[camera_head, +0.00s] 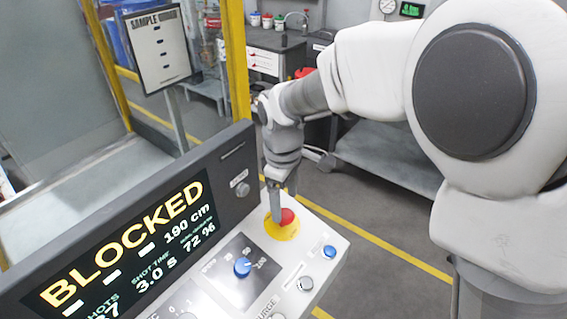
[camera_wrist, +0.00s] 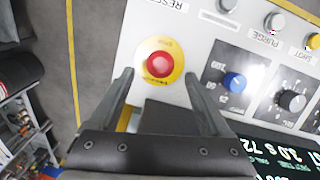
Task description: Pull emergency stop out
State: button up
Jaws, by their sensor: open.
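The emergency stop is a red mushroom button (camera_head: 287,216) on a yellow round base (camera_head: 282,230) at the far corner of the white control panel. In the wrist view the red button (camera_wrist: 160,64) sits in its yellow ring (camera_wrist: 177,70). My gripper (camera_wrist: 158,75) is open, with one finger on each side of the yellow ring and the button between them, seen from above. No finger visibly presses on the button. In the head view my gripper (camera_head: 276,200) points down at the button and partly hides it.
The panel carries a blue knob (camera_head: 243,267), a blue button (camera_head: 329,252) and a grey button (camera_head: 305,283) nearby. A display (camera_head: 130,250) reading "BLOCKED" stands upright behind the panel. A yellow post (camera_head: 236,60) rises beyond it. A grey cart (camera_head: 385,160) stands at right.

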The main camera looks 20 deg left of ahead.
notch_tip(320, 180, up, 14)
jog(key=shift+s, duration=0.35)
jog(key=shift+r, duration=0.1)
